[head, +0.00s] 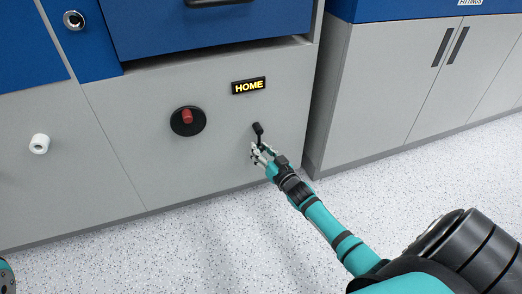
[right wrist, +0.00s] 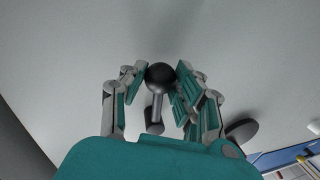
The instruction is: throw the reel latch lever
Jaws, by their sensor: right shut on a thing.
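The reel latch lever (head: 258,129) is a short dark lever on the grey lower panel, below a lit sign. In the right wrist view its black ball knob (right wrist: 160,76) sits between my fingers, with a grey shaft (right wrist: 155,112) running back from it. My right gripper (head: 260,151) is at the lever, its fingers shut on it from both sides (right wrist: 161,82). The fingers hide part of the lever in the head view. My left gripper is not in view.
A lit "HOME" sign (head: 249,86) is above the lever. A red knob on a black disc (head: 188,120) is to its left, and a white round knob (head: 39,144) is farther left. A grey cabinet (head: 390,85) stands to the right. The speckled floor in front is clear.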

